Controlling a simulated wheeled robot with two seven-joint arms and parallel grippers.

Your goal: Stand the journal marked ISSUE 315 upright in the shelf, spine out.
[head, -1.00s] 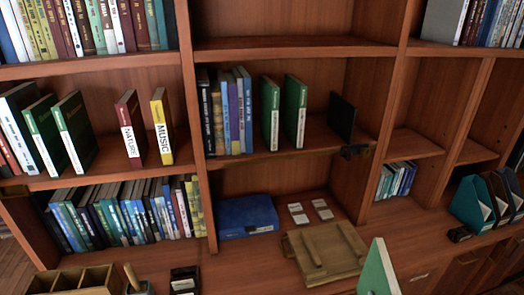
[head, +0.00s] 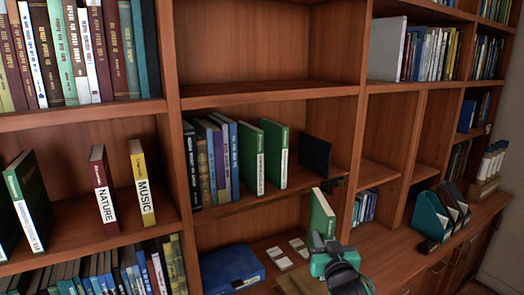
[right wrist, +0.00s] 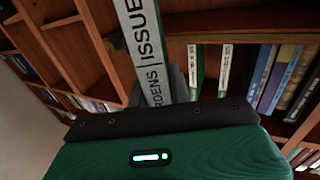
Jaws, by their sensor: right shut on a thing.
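The held journal (head: 321,215) has a green cover. Its white spine strip shows the word ISSUE in the right wrist view (right wrist: 146,45); the number is out of view. My right gripper (head: 326,246) is shut on the journal's lower part and holds it roughly upright, in front of and below the middle shelf. On that shelf (head: 232,205) stand two more green journals (head: 252,157) with white spine strips, also visible in the right wrist view (right wrist: 225,70). A dark upright plate (head: 315,154) stands to their right, with a gap between. My left gripper is out of view.
Blue and dark books (head: 213,160) stand left of the green journals. NATURE (head: 104,188) and MUSIC (head: 142,184) stand in the bay further left. A blue box (head: 231,268) and white cards (head: 279,257) lie below. Teal file holders (head: 432,217) stand on the right counter.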

